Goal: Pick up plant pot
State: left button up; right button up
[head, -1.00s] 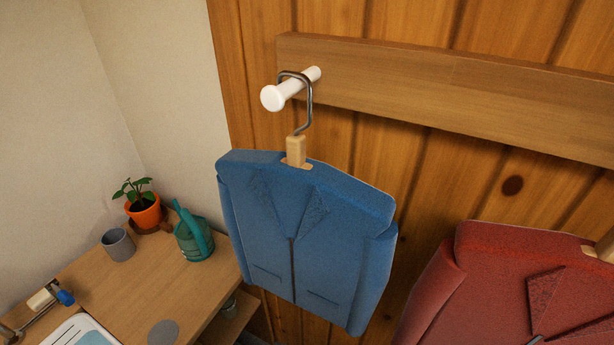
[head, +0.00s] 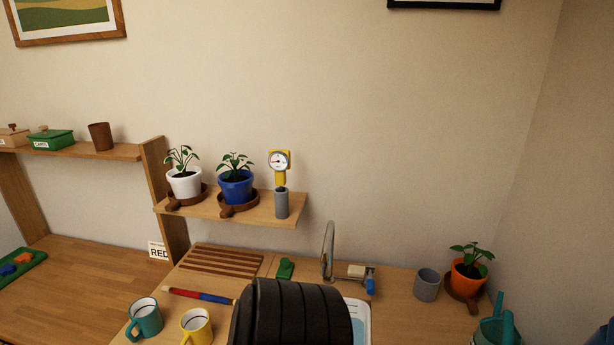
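Three potted plants show in the head view. A white plant pot (head: 185,184) and a blue plant pot (head: 236,188) stand side by side on a small wall shelf, each on a brown saucer with a handle-like tab. An orange plant pot (head: 467,275) stands on a brown saucer at the right end of the counter. All three are upright with green leaves. Neither gripper is in view. A black ribbed part, which looks like part of my own arm, covers the counter at the bottom middle.
The small shelf (head: 256,213) also holds a grey cup (head: 282,203) below a yellow gauge (head: 280,160). A grey mug (head: 427,285) and a teal watering can (head: 497,325) flank the orange pot. A teal mug (head: 145,317) and a yellow mug (head: 196,326) stand at the front.

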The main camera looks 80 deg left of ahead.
aim_at(185, 182)
jog(key=u, duration=5.6)
jog(key=i, duration=0.8)
jog(key=z, duration=1.6)
